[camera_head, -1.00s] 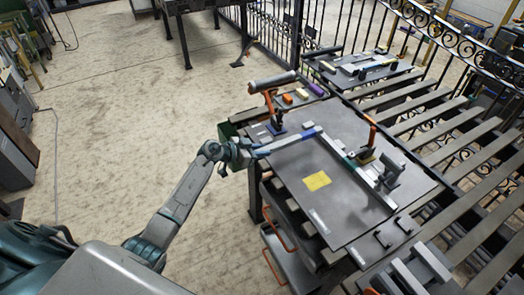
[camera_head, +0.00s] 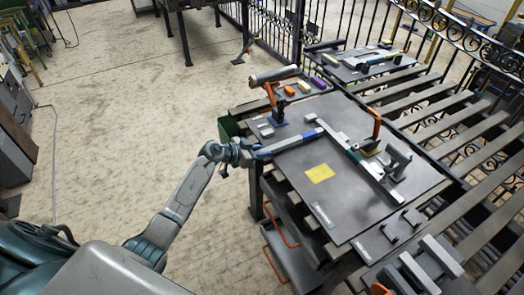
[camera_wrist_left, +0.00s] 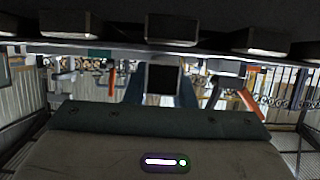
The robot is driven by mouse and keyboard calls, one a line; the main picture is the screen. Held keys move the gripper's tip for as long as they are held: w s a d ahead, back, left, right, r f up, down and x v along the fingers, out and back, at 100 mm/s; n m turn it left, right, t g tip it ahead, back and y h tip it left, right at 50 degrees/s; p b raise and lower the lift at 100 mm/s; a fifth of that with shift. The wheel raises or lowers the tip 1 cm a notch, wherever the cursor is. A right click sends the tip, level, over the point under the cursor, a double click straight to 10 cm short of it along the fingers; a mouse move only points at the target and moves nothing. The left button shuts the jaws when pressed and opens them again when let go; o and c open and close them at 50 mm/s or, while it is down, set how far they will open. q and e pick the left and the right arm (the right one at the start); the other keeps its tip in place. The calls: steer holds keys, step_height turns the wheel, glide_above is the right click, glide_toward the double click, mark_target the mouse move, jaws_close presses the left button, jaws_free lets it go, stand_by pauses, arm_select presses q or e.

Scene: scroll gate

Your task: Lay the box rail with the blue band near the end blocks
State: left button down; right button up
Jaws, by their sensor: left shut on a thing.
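A long pale grey box rail (camera_head: 334,137) lies diagonally over the dark tabletop, with a small blue band (camera_head: 311,118) at its upper end and a teal patch (camera_head: 354,157) farther down. I cannot tell whether the part beyond the teal is a separate bar. My left gripper (camera_head: 302,140) reaches in from the left, its blue fingers meeting the rail near the blue band. It is shut on the rail; the fingers partly hide the contact. The fingers (camera_wrist_left: 164,92) also show in the left wrist view. Dark blocks (camera_head: 398,160) stand near the lower right end. My right gripper is not in view.
A yellow square (camera_head: 320,173) lies on the table (camera_head: 345,215). Orange-handled clamps (camera_head: 376,124) (camera_head: 271,95) stand at the right and back. A black fence (camera_head: 300,40) and slatted bench (camera_head: 450,122) border the right. The table's front middle is clear.

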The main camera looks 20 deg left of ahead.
arm_select(q)
steer(key=shift+f, duration=0.2)
stand_by(0.4)
steer(key=c, duration=1.1)
jaws_free()
steer(key=shift+c, duration=0.2)
steer(key=shift+f, duration=0.15)
steer(key=shift+s+a, duration=0.3)
steer(key=shift+s, duration=0.1)
steer(key=b+v, duration=0.1)
steer(key=v, duration=0.9)
steer(key=shift+r, duration=0.3)
steer(key=shift+w+d, duration=0.1)
steer(key=shift+f, duration=0.1)
